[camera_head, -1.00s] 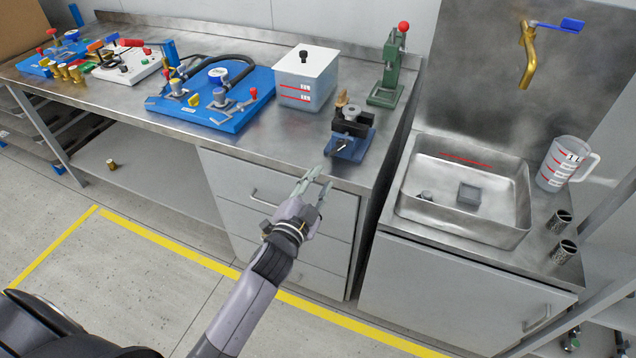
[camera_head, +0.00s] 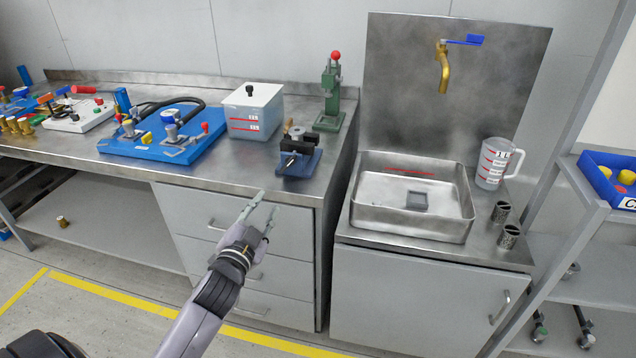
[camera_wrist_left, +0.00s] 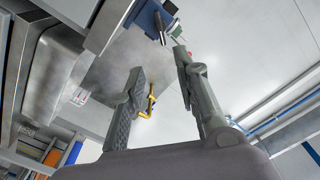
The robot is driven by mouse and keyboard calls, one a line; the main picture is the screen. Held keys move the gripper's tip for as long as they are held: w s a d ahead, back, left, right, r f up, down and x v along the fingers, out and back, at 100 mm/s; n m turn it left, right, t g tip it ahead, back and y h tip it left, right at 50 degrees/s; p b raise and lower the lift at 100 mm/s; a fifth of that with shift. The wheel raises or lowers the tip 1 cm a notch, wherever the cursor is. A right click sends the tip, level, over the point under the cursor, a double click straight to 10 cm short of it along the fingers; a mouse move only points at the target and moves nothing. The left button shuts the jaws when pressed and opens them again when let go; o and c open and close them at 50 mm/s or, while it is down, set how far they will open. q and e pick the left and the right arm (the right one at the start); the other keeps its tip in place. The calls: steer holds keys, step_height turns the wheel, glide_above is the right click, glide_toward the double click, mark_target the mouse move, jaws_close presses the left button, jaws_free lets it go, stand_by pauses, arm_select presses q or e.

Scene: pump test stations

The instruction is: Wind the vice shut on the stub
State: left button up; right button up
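The vice (camera_head: 297,165) stands near the front right corner of the steel bench, with a blue base and dark jaws. A grey round piece and a small tan piece show at its top; I cannot tell whether either is the stub or how far the jaws are closed. My left gripper (camera_head: 267,209) is open and empty, in front of the drawers, below and left of the vice and apart from it. In the left wrist view its two fingers (camera_wrist_left: 160,65) are spread, with a blue block, probably the vice, beyond them at the top. My right gripper is out of view.
A blue pump board (camera_head: 150,148), a lidded clear tank (camera_head: 255,112) and a green press (camera_head: 329,95) stand on the bench. A sink (camera_head: 400,222) with a brass tap (camera_head: 444,72) and a measuring jug (camera_head: 494,165) are to the right. Drawers (camera_head: 285,240) lie below the vice.

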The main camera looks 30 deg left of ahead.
arm_select(q)
glide_toward(287, 166)
steer(key=p+x, duration=0.1)
steer(key=x, duration=0.7)
steer(key=shift+w, duration=0.4)
steer(key=shift+w+a, duration=0.1)
steer(key=shift+w, duration=0.4)
steer(key=c, duration=0.6)
jaws_close()
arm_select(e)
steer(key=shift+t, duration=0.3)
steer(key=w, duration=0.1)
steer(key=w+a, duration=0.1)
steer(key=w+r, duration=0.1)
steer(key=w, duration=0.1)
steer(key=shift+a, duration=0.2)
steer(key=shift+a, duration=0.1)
